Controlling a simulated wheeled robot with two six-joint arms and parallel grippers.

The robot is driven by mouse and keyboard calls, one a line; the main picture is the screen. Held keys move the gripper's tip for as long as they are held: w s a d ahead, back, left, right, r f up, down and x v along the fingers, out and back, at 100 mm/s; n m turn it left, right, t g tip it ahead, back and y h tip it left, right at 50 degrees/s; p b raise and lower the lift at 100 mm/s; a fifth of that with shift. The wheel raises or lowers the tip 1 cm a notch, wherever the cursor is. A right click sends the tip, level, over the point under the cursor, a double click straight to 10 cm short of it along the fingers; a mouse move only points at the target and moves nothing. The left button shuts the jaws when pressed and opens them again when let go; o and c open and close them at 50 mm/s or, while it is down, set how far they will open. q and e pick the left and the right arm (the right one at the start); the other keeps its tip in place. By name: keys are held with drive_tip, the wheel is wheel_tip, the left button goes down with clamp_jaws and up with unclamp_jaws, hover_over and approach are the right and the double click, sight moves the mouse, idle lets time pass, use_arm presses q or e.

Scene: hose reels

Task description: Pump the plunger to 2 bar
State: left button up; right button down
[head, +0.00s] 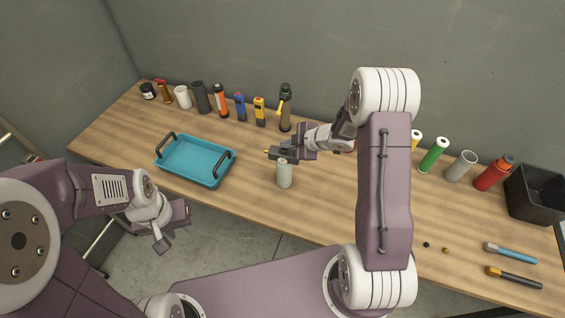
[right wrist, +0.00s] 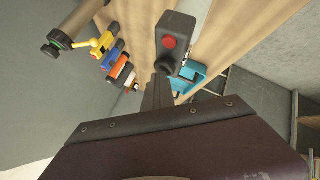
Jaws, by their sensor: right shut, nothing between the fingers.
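A small pale grey canister (head: 284,176) stands upright on the table, right of the tray. A dark head with a brass tip (head: 268,152) shows just above it. My right gripper (head: 293,153) is shut and empty at that head; I cannot tell whether they touch. The right wrist view shows a dark block with a red round button (right wrist: 170,42) beyond my shut fingers (right wrist: 160,95). I cannot make out the plunger or a pressure reading. My left gripper (head: 175,229) is open and empty, in front of the table's edge.
A blue tray (head: 187,178) lies left of the canister. A dark olive bottle with a yellow part (head: 285,107) stands behind it, beside several bottles and tools. A black bin (head: 537,193) and two brushes (head: 512,253) are at right. My right arm hides part of the table.

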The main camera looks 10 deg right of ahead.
drive_tip(key=shift+s+f+g, duration=0.3)
drive_tip(key=shift+s+f, duration=0.15)
drive_tip(key=shift+f, duration=0.25)
drive_tip(key=shift+d, duration=0.1)
drive_tip(key=shift+w, duration=0.1)
drive_tip(key=shift+r+p, duration=0.5)
drive_tip(key=shift+p, duration=0.2)
drive_tip(key=r+p, duration=0.2)
drive_tip(key=w+r+p, duration=0.1)
drive_tip(key=r+p, duration=0.2)
drive_tip(key=shift+w+d, duration=0.15)
drive_tip(key=shift+w, duration=0.05)
drive_tip(key=shift+s+r, duration=0.1)
drive_tip(key=shift+s, duration=0.1)
